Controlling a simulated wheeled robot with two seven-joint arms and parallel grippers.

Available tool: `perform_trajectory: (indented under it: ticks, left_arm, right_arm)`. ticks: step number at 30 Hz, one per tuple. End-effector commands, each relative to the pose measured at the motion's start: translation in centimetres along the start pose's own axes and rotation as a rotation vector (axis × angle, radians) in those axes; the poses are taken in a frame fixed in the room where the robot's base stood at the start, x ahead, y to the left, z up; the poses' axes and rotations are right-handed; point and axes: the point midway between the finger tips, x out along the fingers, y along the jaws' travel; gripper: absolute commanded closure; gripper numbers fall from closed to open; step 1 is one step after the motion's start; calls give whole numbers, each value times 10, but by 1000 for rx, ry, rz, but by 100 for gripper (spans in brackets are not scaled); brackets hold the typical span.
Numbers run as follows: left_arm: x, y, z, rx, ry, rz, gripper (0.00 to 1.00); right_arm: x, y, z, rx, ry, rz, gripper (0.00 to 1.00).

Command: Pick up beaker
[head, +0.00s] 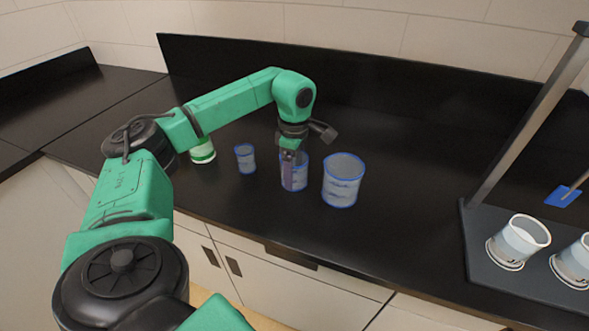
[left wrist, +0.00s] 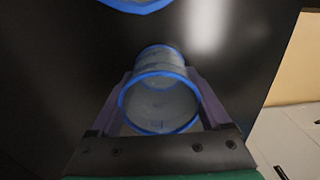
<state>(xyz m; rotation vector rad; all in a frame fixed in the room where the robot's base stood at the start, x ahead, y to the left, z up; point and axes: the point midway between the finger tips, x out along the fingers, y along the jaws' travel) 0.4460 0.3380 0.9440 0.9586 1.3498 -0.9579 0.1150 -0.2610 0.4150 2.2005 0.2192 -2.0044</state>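Several blue-rimmed beakers stand on the black counter in the head view: a small beaker (head: 245,159), a middle beaker (head: 300,177) and a larger beaker (head: 343,182) to the right. My left gripper (head: 290,170) is down at the middle beaker, its purple finger in front of it. In the left wrist view the middle beaker (left wrist: 160,102) lies between the two fingers of my left gripper (left wrist: 160,75), one on each side and very close to its wall. Whether they press on it I cannot tell. My right gripper is not in view.
A white and green container (head: 202,151) stands left of the small beaker, partly behind my arm. At the right, a dark stand (head: 478,250) with a metal post (head: 530,115) bears white cups (head: 518,241). The counter behind the beakers is clear.

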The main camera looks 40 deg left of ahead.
Motion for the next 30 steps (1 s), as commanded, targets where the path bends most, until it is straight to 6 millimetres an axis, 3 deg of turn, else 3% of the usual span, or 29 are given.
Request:
perform_trajectory:
  ticks: [8, 14, 17, 20, 23, 24, 30]
  left_arm:
    - [-2, 0, 0, 0, -1, 1, 73]
    - [-22, 1, 1, 0, -2, 3, 73]
    - [-48, 2, 1, 1, -4, 6, 73]
    - [-86, 2, 2, 2, -6, 8, 73]
    - [-135, 1, 1, 0, -3, 7, 73]
    - [-155, 1, 0, -1, -2, 5, 73]
    - [-197, 0, 0, -1, -1, 2, 73]
  right_arm:
    - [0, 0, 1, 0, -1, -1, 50]
    - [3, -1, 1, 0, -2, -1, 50]
    - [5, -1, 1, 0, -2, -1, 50]
    - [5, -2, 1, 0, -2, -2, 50]
    - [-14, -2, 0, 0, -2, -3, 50]
    - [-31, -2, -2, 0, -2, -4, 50]
    - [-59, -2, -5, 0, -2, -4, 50]
